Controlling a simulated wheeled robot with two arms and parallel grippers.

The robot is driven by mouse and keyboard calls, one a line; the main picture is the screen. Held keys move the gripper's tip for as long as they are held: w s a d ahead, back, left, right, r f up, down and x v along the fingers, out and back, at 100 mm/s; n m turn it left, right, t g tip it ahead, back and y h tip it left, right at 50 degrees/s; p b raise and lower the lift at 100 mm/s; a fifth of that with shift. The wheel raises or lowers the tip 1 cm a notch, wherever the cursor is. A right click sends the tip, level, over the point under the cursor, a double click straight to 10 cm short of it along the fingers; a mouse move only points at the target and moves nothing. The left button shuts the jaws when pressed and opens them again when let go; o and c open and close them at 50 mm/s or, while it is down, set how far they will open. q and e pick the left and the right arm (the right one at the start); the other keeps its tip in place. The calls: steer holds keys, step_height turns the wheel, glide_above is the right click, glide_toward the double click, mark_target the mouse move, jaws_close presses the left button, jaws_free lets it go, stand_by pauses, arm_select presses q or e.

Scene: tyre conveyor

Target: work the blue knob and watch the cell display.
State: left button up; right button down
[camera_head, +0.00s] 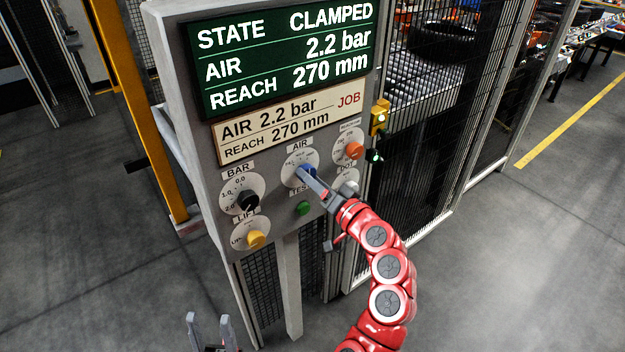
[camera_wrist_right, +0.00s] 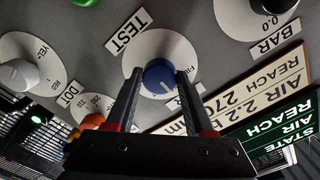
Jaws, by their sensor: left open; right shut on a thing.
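The blue knob (camera_head: 308,170) sits under the AIR label on the grey panel (camera_head: 190,90). My right gripper (camera_head: 306,174) is shut on it. In the right wrist view, the blue knob (camera_wrist_right: 160,78) lies between the two fingertips, a white line on its face. The cell display (camera_head: 280,55) is dark green and reads STATE CLAMPED, AIR 2.2 bar, REACH 270 mm. The job card (camera_head: 280,120) below it reads AIR 2.2 bar, REACH 270 mm. My left gripper (camera_head: 208,322) is open and empty at the bottom edge, below the panel.
Around the blue knob are a black BAR knob (camera_head: 248,201), a yellow LIFT knob (camera_head: 256,239), an orange knob (camera_head: 354,150) and a green TEST button (camera_head: 303,208). A small lamp (camera_head: 376,156) at the panel's right glows green. Mesh fencing stands behind; the floor at left is clear.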

steer(key=shift+c, duration=1.4)
jaws_free()
steer(key=p+v, duration=0.4)
steer(key=v, duration=1.3)
steer(key=shift+s, duration=0.15)
steer(key=shift+d, duration=0.1)
